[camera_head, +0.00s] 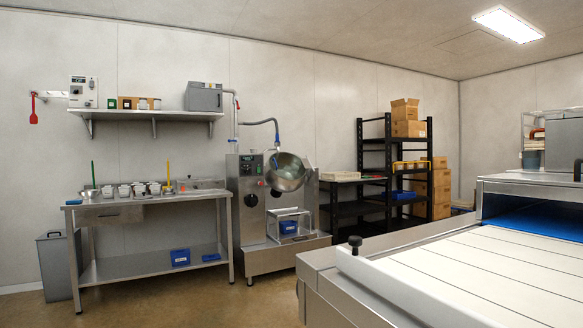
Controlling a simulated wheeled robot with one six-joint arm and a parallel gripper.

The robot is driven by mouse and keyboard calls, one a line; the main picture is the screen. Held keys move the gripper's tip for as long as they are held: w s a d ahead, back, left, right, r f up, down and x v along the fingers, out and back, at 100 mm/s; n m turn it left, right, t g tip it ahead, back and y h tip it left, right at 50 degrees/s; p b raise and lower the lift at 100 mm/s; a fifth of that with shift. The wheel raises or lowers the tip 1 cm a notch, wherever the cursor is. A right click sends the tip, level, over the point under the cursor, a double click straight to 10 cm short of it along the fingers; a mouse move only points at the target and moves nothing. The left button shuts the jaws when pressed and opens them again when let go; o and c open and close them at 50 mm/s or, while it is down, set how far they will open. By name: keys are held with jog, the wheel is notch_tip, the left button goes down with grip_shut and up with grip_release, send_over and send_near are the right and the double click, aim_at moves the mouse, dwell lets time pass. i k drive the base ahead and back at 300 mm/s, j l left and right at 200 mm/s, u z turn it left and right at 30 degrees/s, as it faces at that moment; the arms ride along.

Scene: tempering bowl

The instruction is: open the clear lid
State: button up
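The tempering machine (249,228) stands against the back wall, left of the picture's middle, some way off. Its round metal bowl (296,182) is tilted and faces towards me. A clear, faintly greenish lid (287,168) seems to cover the bowl's mouth. Its edge, hinge and handle are too small to make out, and I cannot tell for sure whether it lies fully shut. My gripper is not in view, and nothing of it shows near the machine.
A steel table (150,203) with several small containers stands left of the machine. A black shelf rack (388,150) with boxes is to the right. A conveyor (470,270) fills the right foreground. The floor (200,300) in front of the table and machine is free.

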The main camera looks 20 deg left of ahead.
aim_at(305, 164)
jog(key=i+j+u, duration=0.4)
jog(key=j, duration=0.15)
jog(key=i+j+u, duration=0.75)
jog(key=i, duration=0.2)
jog(key=i+j+u, duration=0.2)
jog(key=i+u, duration=0.2)
jog(key=i, duration=0.15)
jog(key=i+l+z, duration=0.1)
jog(key=i+z, duration=0.25)
jog(key=i, duration=0.2)
jog(key=i+j+z, duration=0.1)
jog(key=i+z, duration=0.3)
jog(key=i+j+z, duration=0.35)
jog(key=i, duration=0.25)
jog(key=i+z, duration=0.5)
jog(key=i, duration=1.6)
